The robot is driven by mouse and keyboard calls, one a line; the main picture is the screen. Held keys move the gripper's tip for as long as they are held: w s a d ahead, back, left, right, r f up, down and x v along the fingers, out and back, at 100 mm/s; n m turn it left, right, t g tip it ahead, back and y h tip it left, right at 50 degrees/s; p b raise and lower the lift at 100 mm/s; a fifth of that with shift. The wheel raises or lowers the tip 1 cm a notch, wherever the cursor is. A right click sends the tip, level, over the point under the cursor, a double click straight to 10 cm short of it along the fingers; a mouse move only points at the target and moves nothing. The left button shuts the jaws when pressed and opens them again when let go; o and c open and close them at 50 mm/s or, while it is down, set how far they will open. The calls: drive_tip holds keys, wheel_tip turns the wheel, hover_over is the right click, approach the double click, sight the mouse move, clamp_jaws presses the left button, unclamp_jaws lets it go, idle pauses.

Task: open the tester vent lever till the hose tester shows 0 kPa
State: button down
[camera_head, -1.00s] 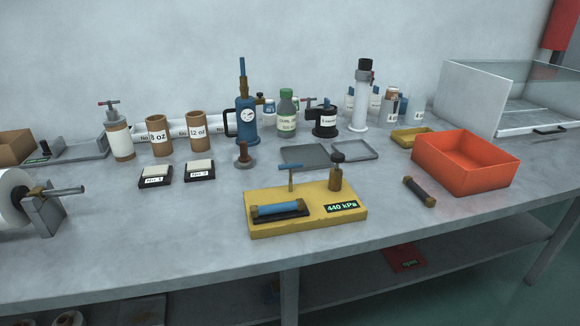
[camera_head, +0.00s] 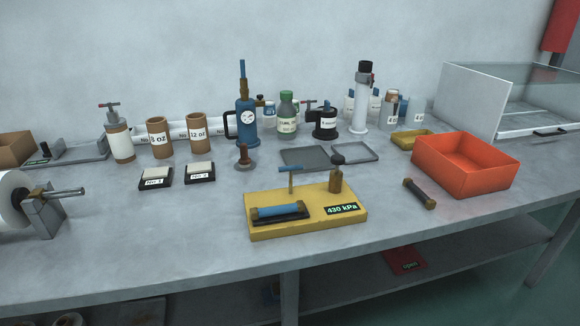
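The hose tester is a yellow block (camera_head: 300,226) at the front middle of the bench. Its display (camera_head: 342,209) reads 430 kPa. A short blue hose with brass-coloured ends (camera_head: 278,211) lies in a dark cradle on its left part. A post with a blue crossbar (camera_head: 290,169) stands at its back edge, apparently a lever. A brown post with a dark knob (camera_head: 336,176) stands to its right. I cannot tell which of the two is the vent lever. My gripper is not in view, and nothing is seen touching the tester.
An orange bin (camera_head: 465,165) stands to the right, with a loose dark hose piece (camera_head: 419,193) in front of it. Grey trays (camera_head: 304,157), a blue pump (camera_head: 246,122) and several bottles stand behind.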

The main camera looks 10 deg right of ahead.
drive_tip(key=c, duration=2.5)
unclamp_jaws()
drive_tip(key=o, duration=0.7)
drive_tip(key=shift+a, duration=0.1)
